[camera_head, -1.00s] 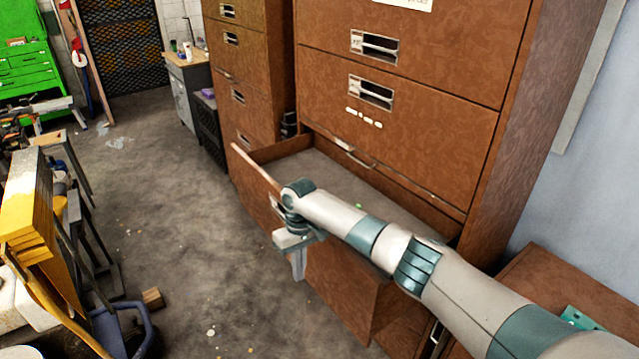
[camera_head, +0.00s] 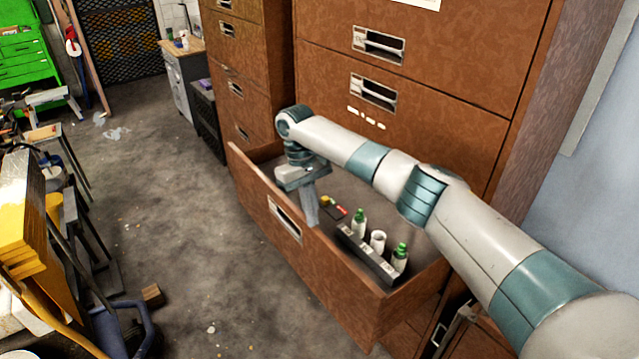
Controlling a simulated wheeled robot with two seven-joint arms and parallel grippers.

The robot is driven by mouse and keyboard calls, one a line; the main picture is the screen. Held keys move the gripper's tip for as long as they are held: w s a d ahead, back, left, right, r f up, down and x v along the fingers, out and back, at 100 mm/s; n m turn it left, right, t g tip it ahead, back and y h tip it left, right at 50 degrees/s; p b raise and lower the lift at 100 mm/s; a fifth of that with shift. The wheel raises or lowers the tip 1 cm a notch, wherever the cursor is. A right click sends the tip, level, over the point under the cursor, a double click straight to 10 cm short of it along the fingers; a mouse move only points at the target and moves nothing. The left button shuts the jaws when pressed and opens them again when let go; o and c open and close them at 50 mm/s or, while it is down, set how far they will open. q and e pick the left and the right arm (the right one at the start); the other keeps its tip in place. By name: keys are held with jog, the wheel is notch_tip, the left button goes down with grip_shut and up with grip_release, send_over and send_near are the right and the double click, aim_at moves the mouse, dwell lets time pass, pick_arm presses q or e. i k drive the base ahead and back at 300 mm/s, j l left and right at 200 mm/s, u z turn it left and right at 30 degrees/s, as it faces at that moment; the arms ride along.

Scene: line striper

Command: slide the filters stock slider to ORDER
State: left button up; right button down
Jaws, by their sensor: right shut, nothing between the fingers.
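The open brown drawer (camera_head: 272,222) holds a small dark strip with yellow and red pieces (camera_head: 342,211) on its floor. This may be the filters stock slider; its lettering is too small to read, so I cannot tell which end is ORDER. My right gripper (camera_head: 311,217) points down at the drawer's front wall, just left of the strip. It is shut and empty. I cannot tell whether its tips touch anything. My left gripper is not in view.
A dark rack (camera_head: 366,256) with green-capped bottles (camera_head: 400,257) and a white cup (camera_head: 378,240) stands in the drawer, right of the gripper. The tall brown cabinet (camera_head: 440,80) rises behind. Floor (camera_head: 170,215) to the left is mostly clear.

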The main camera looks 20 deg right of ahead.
aim_at(325, 201)
jog(key=i+l, duration=0.15)
jog(key=i, duration=0.25)
jog(key=i+l, duration=0.15)
jog(key=i, duration=0.25)
jog(key=i+l, duration=0.15)
jog(key=i, duration=0.3)
